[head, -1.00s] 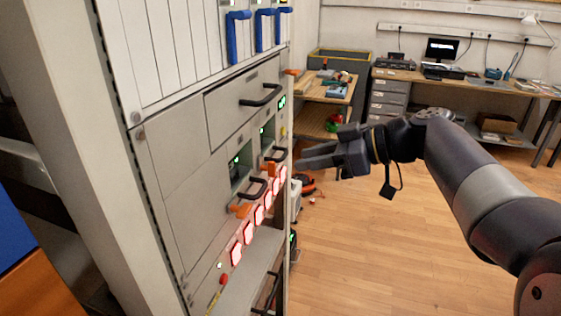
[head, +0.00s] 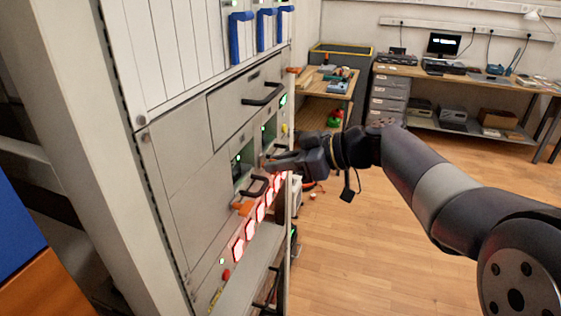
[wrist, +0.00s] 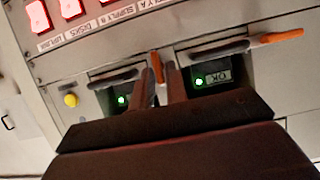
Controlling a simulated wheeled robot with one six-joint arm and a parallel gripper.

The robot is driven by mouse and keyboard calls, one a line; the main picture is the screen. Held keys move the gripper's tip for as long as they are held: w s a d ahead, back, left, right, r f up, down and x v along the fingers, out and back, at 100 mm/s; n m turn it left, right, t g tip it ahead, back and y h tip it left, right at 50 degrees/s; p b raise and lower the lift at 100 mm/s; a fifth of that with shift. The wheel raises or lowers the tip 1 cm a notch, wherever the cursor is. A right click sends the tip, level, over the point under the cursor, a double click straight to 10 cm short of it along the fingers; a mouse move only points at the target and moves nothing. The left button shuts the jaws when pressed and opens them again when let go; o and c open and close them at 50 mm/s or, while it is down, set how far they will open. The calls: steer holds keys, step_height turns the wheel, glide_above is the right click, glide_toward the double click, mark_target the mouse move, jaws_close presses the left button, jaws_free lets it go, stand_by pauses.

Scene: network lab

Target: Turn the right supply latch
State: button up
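The supply panel (head: 206,170) has two supply bays side by side, each with a black handle, a green light and an orange latch. The nearer latch (head: 241,208) is uncovered; in the wrist view it lies nearly level at the right (wrist: 275,36). The right supply latch (wrist: 157,68) is the farther one, standing nearly upright in the wrist picture. My gripper (head: 269,165) is at it and hides it in the head view. In the wrist view one finger is on each side of this latch, close together. Whether they press on it is unclear.
Lit red squares (head: 250,229) run below the bays, with labels in the wrist view. A yellow knob (wrist: 71,100) is beside the right bay. Blue handles (head: 240,38) stick out above. A workbench (head: 470,75) stands at the back; the wooden floor (head: 370,240) is open.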

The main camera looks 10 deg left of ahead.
jaws_close()
steer(key=shift+m, duration=0.3)
steer(key=shift+w+f+m+g+y+p, duration=0.25)
steer(key=shift+m+g+y+p, duration=0.65)
steer(key=shift+m, duration=1.25)
steer(key=shift+w+f+m+g+y+p, duration=0.35)
steer(key=shift+m+g, duration=0.95)
steer(key=shift+m, duration=0.9)
steer(key=shift+w+f+m+g+y+p, duration=0.15)
steer(key=shift+m+g+y+p, duration=0.8)
steer(key=shift+m, duration=1.2)
steer(key=shift+h, duration=0.3)
steer(key=shift+o, duration=2)
jaws_free()
steer(key=shift+d, duration=0.15)
